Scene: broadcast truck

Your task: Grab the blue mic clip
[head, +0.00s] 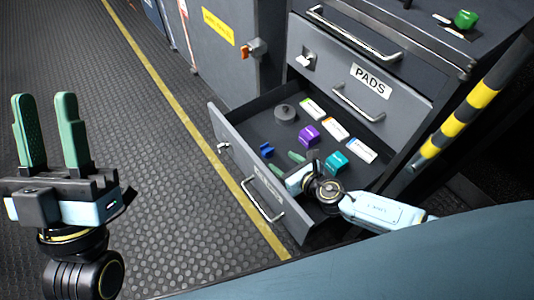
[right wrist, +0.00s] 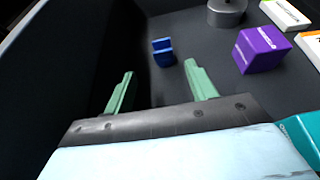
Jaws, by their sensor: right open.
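The blue mic clip (head: 267,149) is a small blue piece on the floor of the open drawer (head: 233,141), near its front wall. In the right wrist view the clip (right wrist: 163,50) lies ahead of and between the fingertips, with a gap. My right gripper (head: 297,157) reaches into the drawer from the right. Its two green fingers stand apart and empty, as the right wrist view (right wrist: 161,84) also shows. My left gripper (head: 47,130) is over the floor at the left, its green fingers apart with nothing between them.
The drawer also holds a purple box (head: 308,136), a teal box (head: 337,161), a grey round piece (head: 285,113) and white cards (head: 312,109). The purple box (right wrist: 262,50) is right of the clip. A closed drawer labelled PADS (head: 370,81) is above.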

